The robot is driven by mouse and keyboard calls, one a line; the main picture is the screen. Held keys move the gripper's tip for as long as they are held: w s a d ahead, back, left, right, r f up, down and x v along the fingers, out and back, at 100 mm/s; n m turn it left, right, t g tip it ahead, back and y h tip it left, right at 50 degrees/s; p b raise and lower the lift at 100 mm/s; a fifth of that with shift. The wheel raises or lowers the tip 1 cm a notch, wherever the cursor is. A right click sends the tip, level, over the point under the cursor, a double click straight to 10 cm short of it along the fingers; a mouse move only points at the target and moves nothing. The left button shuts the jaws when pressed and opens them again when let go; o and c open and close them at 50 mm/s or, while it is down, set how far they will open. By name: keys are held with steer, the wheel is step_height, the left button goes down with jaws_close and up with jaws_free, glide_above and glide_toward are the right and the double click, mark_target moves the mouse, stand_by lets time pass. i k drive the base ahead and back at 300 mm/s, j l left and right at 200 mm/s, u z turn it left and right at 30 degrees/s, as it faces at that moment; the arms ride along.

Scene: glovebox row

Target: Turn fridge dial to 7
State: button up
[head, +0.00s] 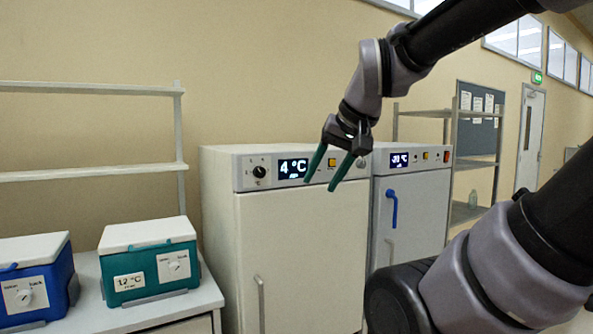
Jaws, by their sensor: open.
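The white fridge (300,255) stands in the middle of the head view, door closed, with a vertical handle (260,300). Its top panel has a black round dial (259,171) at the left, a lit display (292,168) reading 4 °C and a yellow button (332,163). The dial's pointer and marks are too small to read. My gripper (324,185) hangs in front of the panel's right half, to the right of the dial and apart from it. Its two green fingers are open with nothing between them, and partly cover the panel near the display's right edge.
A second white unit (410,220) with a blue handle (392,208) stands to the right. A teal cool box (149,265) and a blue cool box (32,280) sit on a counter (190,312) at the left. The space before the dial looks clear.

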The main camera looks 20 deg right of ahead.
mark_target(258, 172)
steer(key=k+j+z, duration=0.1)
steer(key=z, duration=0.25)
steer(key=k+j+z, duration=0.15)
steer(key=j+z, duration=0.25)
steer(key=l, duration=0.05)
